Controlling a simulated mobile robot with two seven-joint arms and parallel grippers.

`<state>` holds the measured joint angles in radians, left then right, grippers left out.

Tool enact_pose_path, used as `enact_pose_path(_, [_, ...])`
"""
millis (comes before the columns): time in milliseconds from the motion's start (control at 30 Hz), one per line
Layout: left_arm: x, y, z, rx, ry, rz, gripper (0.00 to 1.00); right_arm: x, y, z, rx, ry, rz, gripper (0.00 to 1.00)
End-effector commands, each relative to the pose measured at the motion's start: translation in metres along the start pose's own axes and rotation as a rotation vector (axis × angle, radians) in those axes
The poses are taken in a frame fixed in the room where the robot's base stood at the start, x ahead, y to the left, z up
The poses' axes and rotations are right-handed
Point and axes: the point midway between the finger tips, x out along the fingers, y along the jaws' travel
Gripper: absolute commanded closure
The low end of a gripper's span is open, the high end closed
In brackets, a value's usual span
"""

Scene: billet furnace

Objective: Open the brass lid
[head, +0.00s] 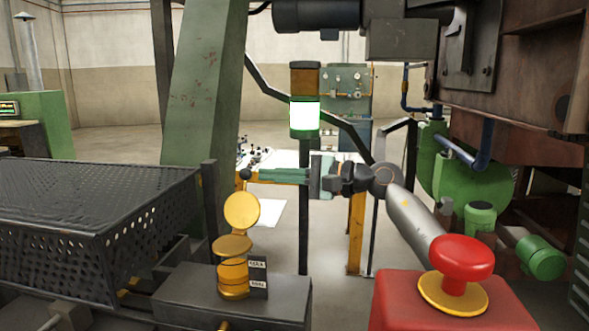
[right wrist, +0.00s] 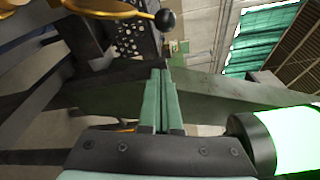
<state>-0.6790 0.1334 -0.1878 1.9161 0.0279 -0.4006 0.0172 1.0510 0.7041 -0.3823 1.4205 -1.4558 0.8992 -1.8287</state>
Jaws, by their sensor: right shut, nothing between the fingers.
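The brass fitting (head: 233,276) stands on a dark box at the lower middle of the head view. Its round brass lid (head: 241,210) is raised, with its face towards me, above a second, flatter brass disc (head: 232,246). A black ball knob (head: 245,174) shows just above the raised lid; in the right wrist view the knob (right wrist: 165,20) sits at the end of a brass arm. My right gripper (head: 264,175) is shut and empty, its green fingers pointing left near the knob. The fingers (right wrist: 161,75) look apart from the knob. My left gripper is out of view.
A black perforated basket (head: 90,225) fills the left. A dark box (head: 285,295) carries the fitting. A lit signal lamp (head: 304,115) stands behind my right gripper. A red mushroom button (head: 462,257) is at the lower right. A green post (head: 205,110) rises behind the fitting.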

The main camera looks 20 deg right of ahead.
Motion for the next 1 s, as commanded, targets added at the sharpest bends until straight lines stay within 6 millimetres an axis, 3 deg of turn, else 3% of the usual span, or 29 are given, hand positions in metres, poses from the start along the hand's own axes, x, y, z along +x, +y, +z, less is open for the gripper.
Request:
enact_pose_path(100, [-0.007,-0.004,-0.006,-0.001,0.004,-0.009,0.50,0.028,-0.003,0.003,0.003,-0.005,0.000,1.00])
enact_pose_path(500, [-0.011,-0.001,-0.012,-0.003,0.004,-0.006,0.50,0.010,0.000,0.035,0.000,0.001,0.000,1.00])
enact_pose_path(1000, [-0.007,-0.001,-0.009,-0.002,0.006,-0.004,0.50,0.009,0.002,0.039,-0.023,0.000,-0.005,1.00])
